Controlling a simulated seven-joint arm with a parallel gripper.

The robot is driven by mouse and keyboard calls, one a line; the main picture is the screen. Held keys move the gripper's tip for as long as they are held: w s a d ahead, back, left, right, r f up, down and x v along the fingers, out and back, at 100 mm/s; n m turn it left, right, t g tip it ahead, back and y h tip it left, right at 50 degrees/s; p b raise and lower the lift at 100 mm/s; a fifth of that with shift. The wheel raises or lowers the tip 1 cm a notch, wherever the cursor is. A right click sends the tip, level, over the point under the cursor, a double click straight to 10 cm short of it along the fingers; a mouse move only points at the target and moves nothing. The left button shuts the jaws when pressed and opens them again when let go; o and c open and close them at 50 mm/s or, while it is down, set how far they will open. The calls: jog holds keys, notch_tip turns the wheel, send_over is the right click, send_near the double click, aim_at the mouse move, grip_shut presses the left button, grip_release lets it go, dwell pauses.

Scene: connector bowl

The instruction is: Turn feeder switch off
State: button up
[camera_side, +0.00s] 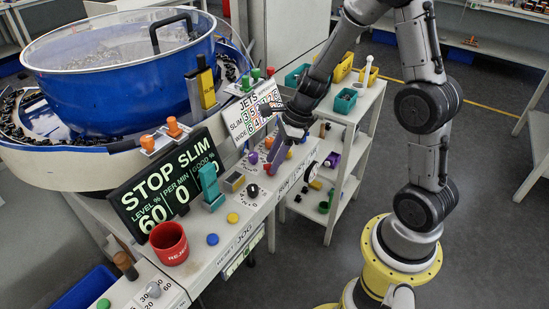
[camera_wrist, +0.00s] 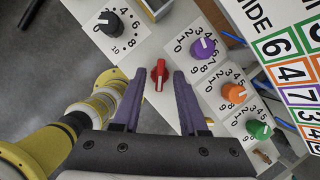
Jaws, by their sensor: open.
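A red switch knob (camera_wrist: 159,74) on a white panel shows in the wrist view, its handle pointing up the picture. No label naming it as the feeder switch is readable. My gripper (camera_wrist: 159,80) is open, with its purple fingers on either side of the red knob in that view. I cannot tell whether the tips are level with the knob or still above it; I see no contact. In the side view my gripper (camera_side: 278,154) is low over the right part of the control panel (camera_side: 225,240), and its fingers largely hide the red knob.
A black dial (camera_wrist: 108,22), a purple dial (camera_wrist: 203,47), an orange dial (camera_wrist: 233,92) and a green dial (camera_wrist: 259,130) surround the spot. A display (camera_side: 165,185) reads "STOP SLIM". A red mug (camera_side: 169,243) and a blue bowl (camera_side: 120,75) stand left.

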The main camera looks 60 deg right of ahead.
grip_shut()
dwell(0.5)
jog(key=n, duration=0.2)
jog(key=n+g+y, duration=0.1)
jog(key=n, duration=0.1)
jog(key=shift+w+d+n, duration=0.15)
jog(key=shift+w+n, duration=0.05)
jog(key=shift+n, duration=0.1)
jog(key=n+g, duration=0.1)
jog(key=n, duration=0.1)
jog(key=n+g, duration=0.1)
jog(key=n, duration=0.1)
jog(key=shift+w+n, duration=0.2)
jog(key=shift+n, duration=0.1)
jog(key=n+g, duration=0.2)
jog(key=n, duration=0.2)
jog(key=shift+w, duration=0.15)
jog(key=shift+w+r+n+g+h, duration=0.1)
jog(key=shift+n+g+h, duration=0.2)
jog(key=shift+n, duration=0.9)
jog(key=shift+w+n+g+h, duration=0.15)
jog(key=shift+n+g, duration=0.25)
jog(key=shift+n, duration=0.8)
jog(key=shift+s, duration=0.1)
